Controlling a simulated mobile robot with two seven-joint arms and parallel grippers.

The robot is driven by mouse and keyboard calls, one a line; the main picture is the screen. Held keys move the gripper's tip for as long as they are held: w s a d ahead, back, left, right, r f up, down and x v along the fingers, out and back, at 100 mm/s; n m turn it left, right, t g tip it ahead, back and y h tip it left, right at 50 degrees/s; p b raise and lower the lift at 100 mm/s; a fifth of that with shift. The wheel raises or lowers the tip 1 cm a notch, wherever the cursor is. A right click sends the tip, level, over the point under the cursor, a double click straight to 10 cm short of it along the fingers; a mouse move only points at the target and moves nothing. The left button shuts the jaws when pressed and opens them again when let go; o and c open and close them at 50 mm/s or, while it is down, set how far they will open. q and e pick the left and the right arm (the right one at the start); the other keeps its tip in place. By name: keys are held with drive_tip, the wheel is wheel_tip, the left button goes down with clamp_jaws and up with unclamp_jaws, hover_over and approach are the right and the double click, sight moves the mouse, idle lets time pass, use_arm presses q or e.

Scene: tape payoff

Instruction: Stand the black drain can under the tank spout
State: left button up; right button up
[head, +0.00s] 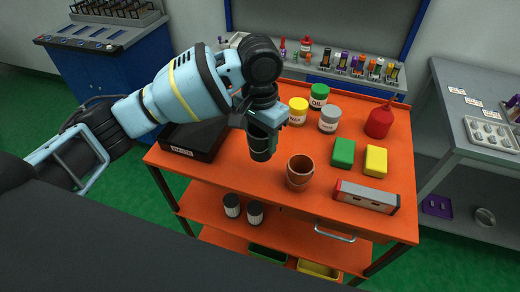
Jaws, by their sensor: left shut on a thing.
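My left gripper (262,122) reaches in from the left and points down over the orange cart. It is shut on a dark can (261,150), which looks like the black drain can. The gripper covers the can's upper part. The can hangs over the cart top, between the black tray and a brown cup; I cannot tell whether its base touches the surface. I cannot make out a tank with a spout for certain in this view. My right gripper is not in view.
The orange cart top (232,184) holds a black tray (186,152), a brown cup (299,174), yellow, green and grey tins, a red can (380,121), green and yellow blocks and a grey-red box (366,196). Grey benches (480,125) stand right. The cart's front left is clear.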

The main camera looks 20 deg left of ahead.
use_arm(q)
drive_tip(key=shift+r, duration=0.85)
